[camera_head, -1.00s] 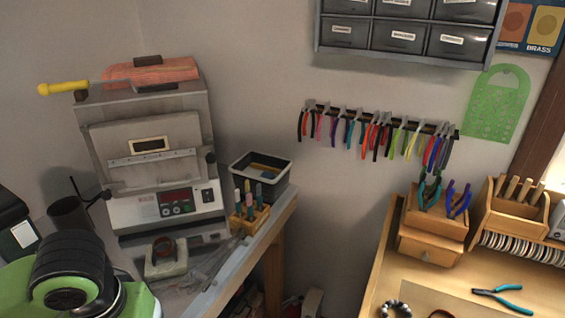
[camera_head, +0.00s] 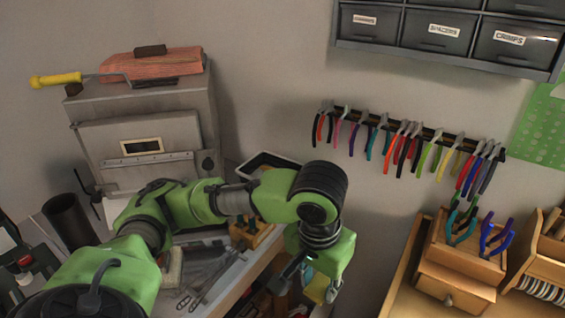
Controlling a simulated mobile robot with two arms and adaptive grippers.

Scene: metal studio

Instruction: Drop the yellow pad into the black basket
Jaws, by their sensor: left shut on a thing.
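The black basket (camera_head: 262,158) stands on the workbench beside the kiln. Its rim shows behind my left arm, which hides most of it and its contents. My left gripper (camera_head: 313,282) hangs in front of and below the basket, to its right, past the bench edge, pointing down. It is shut on a yellow thing, which looks like the yellow pad (camera_head: 317,290); only a small part shows between the fingers. My right gripper is not in view.
A grey kiln (camera_head: 140,130) stands at the left. A wooden tool holder (camera_head: 248,232) is close under my arm. A pliers rack (camera_head: 410,130) and drawer cabinet (camera_head: 440,35) are on the wall. A second wooden bench (camera_head: 400,285) is at the right.

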